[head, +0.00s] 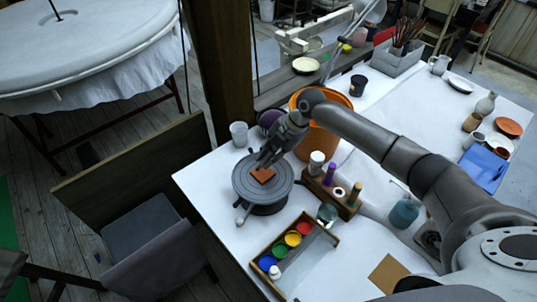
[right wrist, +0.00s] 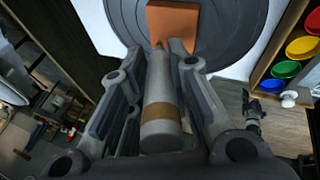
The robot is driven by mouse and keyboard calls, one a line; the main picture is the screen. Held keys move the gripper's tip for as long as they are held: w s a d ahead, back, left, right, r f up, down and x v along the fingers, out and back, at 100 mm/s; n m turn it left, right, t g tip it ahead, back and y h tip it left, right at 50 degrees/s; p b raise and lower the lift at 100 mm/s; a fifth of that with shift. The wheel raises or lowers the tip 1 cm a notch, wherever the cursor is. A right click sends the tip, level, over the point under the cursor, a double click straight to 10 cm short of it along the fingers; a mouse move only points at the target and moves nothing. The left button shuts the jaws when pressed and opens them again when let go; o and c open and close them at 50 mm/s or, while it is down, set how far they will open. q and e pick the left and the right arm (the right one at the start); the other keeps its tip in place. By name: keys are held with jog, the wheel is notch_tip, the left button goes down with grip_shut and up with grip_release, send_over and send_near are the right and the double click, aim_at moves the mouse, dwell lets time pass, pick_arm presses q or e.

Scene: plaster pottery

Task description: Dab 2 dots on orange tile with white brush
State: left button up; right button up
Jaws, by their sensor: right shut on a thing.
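The orange tile (head: 262,175) lies on a round grey turntable (head: 245,190) near the left edge of the white table. It also shows at the top of the right wrist view (right wrist: 172,24). My right gripper (head: 266,157) is over the tile, shut on a pale brush. The brush's thick, light handle with a tan band (right wrist: 162,112) sits between the fingers in the wrist view, its tip end toward the tile. I cannot tell whether the tip touches the tile. No dots are clear on the visible part of the tile. My left gripper is not in view.
A wooden paint tray (head: 322,237) with red, yellow, green and blue cups stands in front of the turntable. A wooden holder (head: 341,208) with coloured-topped items is to its right. An orange bucket (head: 318,143) and a clear cup (head: 239,133) stand behind.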

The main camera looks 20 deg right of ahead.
jog(key=shift+f+b, duration=0.4)
jog(key=shift+f, duration=0.05)
dwell(0.6)
dwell(0.6)
notch_tip(320, 180, up, 5)
jog(key=p, duration=0.3)
jog(key=shift+f, duration=0.15)
jog(key=shift+f, duration=0.1)
dwell(0.8)
